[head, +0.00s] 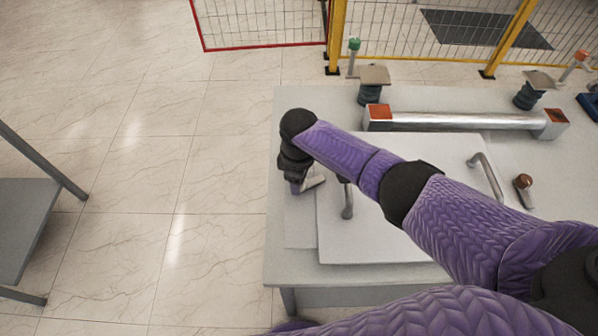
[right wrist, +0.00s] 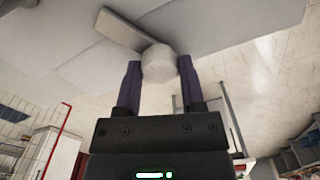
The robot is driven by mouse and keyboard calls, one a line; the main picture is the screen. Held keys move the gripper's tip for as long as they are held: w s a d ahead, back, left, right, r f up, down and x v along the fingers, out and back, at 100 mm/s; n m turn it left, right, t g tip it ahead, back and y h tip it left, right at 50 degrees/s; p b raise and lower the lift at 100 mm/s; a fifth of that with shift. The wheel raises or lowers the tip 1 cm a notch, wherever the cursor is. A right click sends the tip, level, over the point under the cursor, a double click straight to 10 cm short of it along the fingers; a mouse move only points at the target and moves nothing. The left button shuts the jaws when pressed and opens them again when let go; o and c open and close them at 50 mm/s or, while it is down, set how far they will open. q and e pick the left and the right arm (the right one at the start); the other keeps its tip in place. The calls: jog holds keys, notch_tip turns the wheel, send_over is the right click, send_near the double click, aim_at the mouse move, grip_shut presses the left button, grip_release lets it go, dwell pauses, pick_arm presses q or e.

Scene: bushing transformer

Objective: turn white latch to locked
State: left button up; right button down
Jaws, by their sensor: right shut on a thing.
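My right gripper (head: 297,187) is at the left edge of the white panel on the grey table, reached over by my purple right arm. In the right wrist view its two purple fingers (right wrist: 160,80) stand on either side of the round white knob of the latch (right wrist: 158,63) and are shut on it. A flat bar of the latch extends to the upper left from the knob. In the head view part of the white latch (head: 314,183) shows beside the fingers; the rest is hidden. My left gripper is not in view.
The white panel (head: 350,235) carries a grey handle (head: 347,203) and another handle (head: 487,178). A brown-topped knob (head: 523,182) stands to the right. A silver cylinder (head: 465,121) with orange-brown ends lies behind.

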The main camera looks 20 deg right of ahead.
jog(key=shift+r+m+p, duration=0.1)
jog(key=shift+m+p, duration=0.4)
jog(key=shift+m, duration=1.5)
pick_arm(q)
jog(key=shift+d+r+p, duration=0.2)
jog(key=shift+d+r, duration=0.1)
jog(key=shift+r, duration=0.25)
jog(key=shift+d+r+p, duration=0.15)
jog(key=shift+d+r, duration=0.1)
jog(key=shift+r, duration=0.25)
pick_arm(e)
jog(key=shift+m, duration=0.3)
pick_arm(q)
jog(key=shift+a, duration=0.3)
pick_arm(e)
jog(key=shift+w, duration=0.1)
jog(key=shift+c, duration=1)
grip_release()
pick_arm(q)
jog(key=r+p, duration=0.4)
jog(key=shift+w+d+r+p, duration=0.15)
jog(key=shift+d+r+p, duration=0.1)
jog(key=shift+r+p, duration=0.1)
pick_arm(e)
notch_tip(320, 180, up, 10)
